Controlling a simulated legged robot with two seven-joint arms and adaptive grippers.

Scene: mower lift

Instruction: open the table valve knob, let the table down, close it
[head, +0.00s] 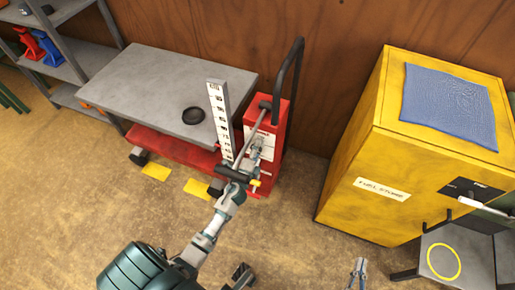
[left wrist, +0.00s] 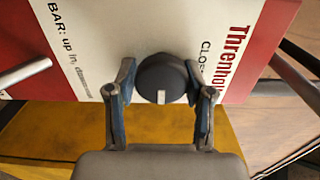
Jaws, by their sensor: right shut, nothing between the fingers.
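The lift table has a grey top (head: 165,85) held above a red base (head: 160,147), with a white number scale (head: 218,115) at its near corner. A red pump unit (head: 283,118) with a black handle stands at its right end. In the left wrist view the dark round valve knob (left wrist: 162,75) sits on a white label, its white mark toward my gripper. My left gripper (head: 257,148) is at the unit's front; its fingers (left wrist: 162,85) are closed against both sides of the knob. My right gripper (head: 359,268) is shut and empty at the bottom, away from the unit.
A grey bar with a black cross grip (head: 232,174) juts from the unit beside my left arm. A black disc (head: 193,116) lies on the table top. Yellow floor marks (head: 156,172) lie in front. A yellow fuel cabinet (head: 370,165) stands right; shelves (head: 70,70) stand left.

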